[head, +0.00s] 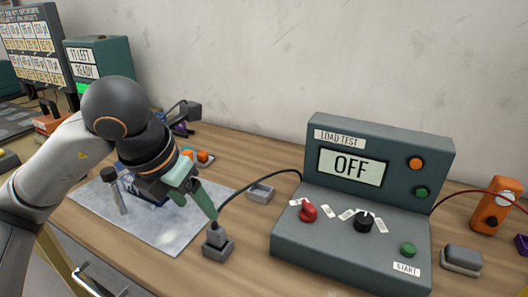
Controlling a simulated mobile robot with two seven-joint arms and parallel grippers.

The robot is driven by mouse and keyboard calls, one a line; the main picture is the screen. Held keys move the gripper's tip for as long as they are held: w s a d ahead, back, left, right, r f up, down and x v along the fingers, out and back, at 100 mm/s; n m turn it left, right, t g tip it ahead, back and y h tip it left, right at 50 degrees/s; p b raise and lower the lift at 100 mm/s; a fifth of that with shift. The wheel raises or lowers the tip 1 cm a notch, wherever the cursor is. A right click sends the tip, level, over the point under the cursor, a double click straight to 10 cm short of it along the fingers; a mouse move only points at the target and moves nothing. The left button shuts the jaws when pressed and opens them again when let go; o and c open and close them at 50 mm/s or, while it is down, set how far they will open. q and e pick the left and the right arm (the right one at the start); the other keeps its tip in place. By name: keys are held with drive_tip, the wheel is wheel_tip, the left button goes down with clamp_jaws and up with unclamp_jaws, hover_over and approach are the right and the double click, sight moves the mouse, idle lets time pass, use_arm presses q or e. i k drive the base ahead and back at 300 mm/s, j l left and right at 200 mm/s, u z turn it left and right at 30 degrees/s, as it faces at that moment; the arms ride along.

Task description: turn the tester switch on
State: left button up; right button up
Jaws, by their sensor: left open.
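The tester (350,215) is a dark green-grey box on the right half of the bench. Its upright panel has a LOAD TEST label and a screen (351,166) that reads OFF. Whether the fingers touch the block is unclear. My right gripper does not show.
A grey mat (135,225) lies under my left arm. A small grey tray (260,192) and a black cable lie between my gripper and the tester. An orange device (492,207) and a grey block (461,260) stand at the right. A READY display box (100,62) stands back left.

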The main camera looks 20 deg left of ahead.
sight(308, 213)
drive_tip(key=k, duration=1)
